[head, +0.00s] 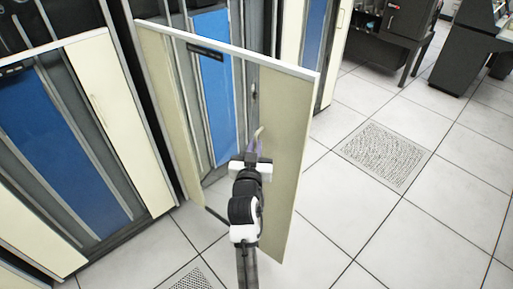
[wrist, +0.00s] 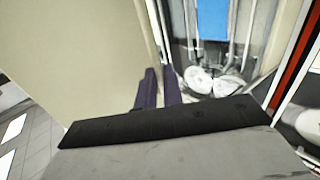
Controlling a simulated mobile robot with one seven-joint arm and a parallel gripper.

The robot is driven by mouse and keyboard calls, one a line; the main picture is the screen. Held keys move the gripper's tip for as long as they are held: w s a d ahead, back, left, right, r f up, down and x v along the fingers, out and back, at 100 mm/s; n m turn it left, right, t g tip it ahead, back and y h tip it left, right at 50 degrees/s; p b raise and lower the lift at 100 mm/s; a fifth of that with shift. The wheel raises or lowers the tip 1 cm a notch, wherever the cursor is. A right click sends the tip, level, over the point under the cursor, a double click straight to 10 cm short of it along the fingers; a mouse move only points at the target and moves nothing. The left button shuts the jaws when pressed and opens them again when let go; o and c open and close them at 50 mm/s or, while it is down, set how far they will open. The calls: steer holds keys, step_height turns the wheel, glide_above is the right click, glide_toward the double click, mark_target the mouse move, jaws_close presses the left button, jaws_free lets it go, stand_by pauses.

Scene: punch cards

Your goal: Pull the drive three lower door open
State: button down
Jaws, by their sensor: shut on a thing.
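The lower door is a tall cream-framed panel (head: 286,150) in the head view. It stands swung out at an angle from the dark cabinet, and a blue panel (head: 210,85) shows through its middle. A small pale handle (head: 260,131) sits on the inner side of its right-hand cream strip. My gripper (head: 253,147) is at this handle, its purple fingers close together and shut on it. In the wrist view the fingers (wrist: 159,88) are beside the edge of the cream door panel (wrist: 80,65). The exact contact is hidden.
Another cabinet with a blue panel (head: 75,135) and cream strips stands at the left. The tiled floor (head: 350,205) to the right of the door is clear, with a perforated tile (head: 383,155). Dark desks or machines (head: 395,35) stand at the back right.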

steer(key=shift+a+r+y, duration=0.25)
steer(key=shift+a+y, duration=0.25)
steer(key=shift+a, duration=0.5)
steer(key=c, duration=1.9)
jaws_free()
steer(key=o, duration=0.4)
steer(key=shift+a+f+n, duration=0.1)
steer(key=shift+a+n, duration=0.2)
steer(key=shift+c, duration=0.2)
steer(key=shift+d, duration=0.1)
steer(key=shift+d+f, duration=0.2)
steer(key=shift+d, duration=0.05)
steer(key=s+b, duration=0.2)
steer(key=s, duration=0.5)
steer(key=shift+s, duration=0.25)
